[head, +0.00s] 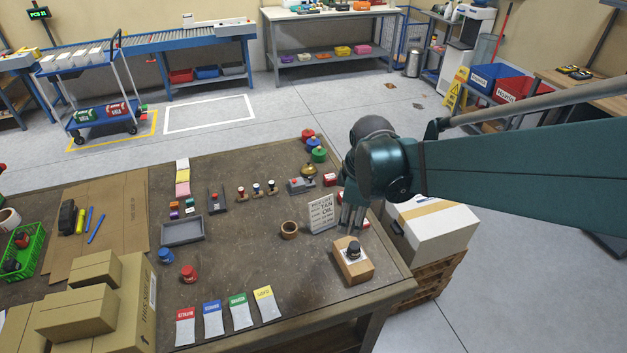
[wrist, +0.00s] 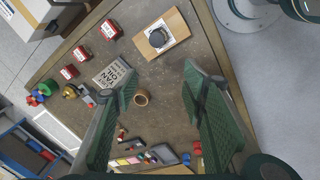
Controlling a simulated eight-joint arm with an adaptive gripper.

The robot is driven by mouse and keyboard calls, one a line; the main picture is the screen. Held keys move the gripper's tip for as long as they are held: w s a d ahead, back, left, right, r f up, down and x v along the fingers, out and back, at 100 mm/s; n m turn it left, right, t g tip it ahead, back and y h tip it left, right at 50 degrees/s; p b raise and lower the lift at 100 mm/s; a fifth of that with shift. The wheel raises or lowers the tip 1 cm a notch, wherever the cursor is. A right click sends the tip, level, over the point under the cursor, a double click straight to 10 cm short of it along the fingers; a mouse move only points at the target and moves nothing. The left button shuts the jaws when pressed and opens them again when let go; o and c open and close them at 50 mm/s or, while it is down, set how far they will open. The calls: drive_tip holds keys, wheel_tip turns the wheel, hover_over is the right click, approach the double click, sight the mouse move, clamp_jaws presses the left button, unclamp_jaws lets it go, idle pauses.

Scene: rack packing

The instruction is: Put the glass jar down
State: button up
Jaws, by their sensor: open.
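My gripper (head: 351,222) is open, its fingers pointing down over the right part of the table. In the wrist view the fingers (wrist: 168,78) stand wide apart with nothing between their tips. A small round dark-topped thing (head: 354,249) stands on a wooden block (head: 351,269) with a white top, near the table's front right corner. It also shows in the wrist view (wrist: 158,38), ahead of the fingertips and apart from them. I cannot tell whether it is the glass jar; no other clearly glass thing shows.
A brown ring-shaped cup (head: 289,229) and an upright white sign (head: 321,213) stand close by on the table (head: 250,265). Red, blue and green knobbed things (head: 314,146) stand along the far edge. Cardboard boxes (head: 90,310) fill the front left. Bare tabletop lies around the cup.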

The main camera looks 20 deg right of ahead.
drive_tip(key=s+a+r+m+t, duration=0.5)
drive_tip(key=s+a+r+m, duration=0.2)
drive_tip(key=s+r+m, duration=0.2)
drive_tip(key=shift+a+r+m, duration=0.3)
drive_tip(key=shift+a+m, duration=0.05)
drive_tip(key=shift+m, duration=0.85)
wheel_tip(320, 180, down, 17)
drive_tip(key=b, duration=1.7)
drive_tip(key=shift+f, duration=0.2)
idle(2.3)
